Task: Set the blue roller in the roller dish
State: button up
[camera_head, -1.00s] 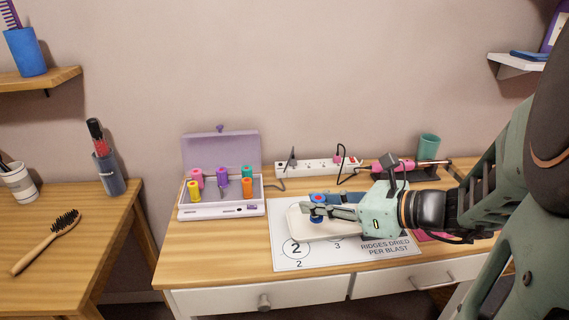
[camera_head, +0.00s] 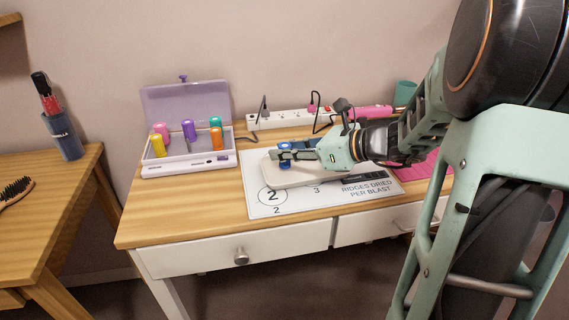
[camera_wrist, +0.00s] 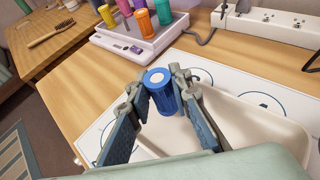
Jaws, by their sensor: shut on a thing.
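The blue roller (camera_wrist: 163,97) stands upright between my fingers in the wrist view, its round end facing up. My gripper (camera_wrist: 162,88) is shut on it, one finger on each side. In the head view the blue roller (camera_head: 285,163) shows partly behind my fingers. The roller dish (camera_wrist: 265,128) is a shallow off-white tray; in the head view the dish (camera_head: 272,180) lies on the printed sheet. The roller is at the dish's left part, within its outline in the head view. I cannot tell whether its base touches the dish floor.
An open heater box (camera_head: 187,165) with several coloured rollers stands left of the dish. A white power strip (camera_head: 280,118) with cords runs behind. The printed sheet (camera_head: 262,206) lies under the dish. A pink mat (camera_head: 437,165) lies to the right. The table's front left is clear.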

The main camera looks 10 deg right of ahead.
jog(key=shift+f+b, duration=0.5)
jog(key=shift+f, duration=0.35)
jog(key=shift+f, duration=0.1)
jog(key=shift+f, duration=0.15)
jog(key=o, duration=1)
jog(key=shift+r, duration=0.25)
jog(key=shift+s+d+r, duration=0.2)
jog(key=p+v, duration=0.4)
jog(key=v, duration=0.7)
jog(key=shift+s, duration=0.2)
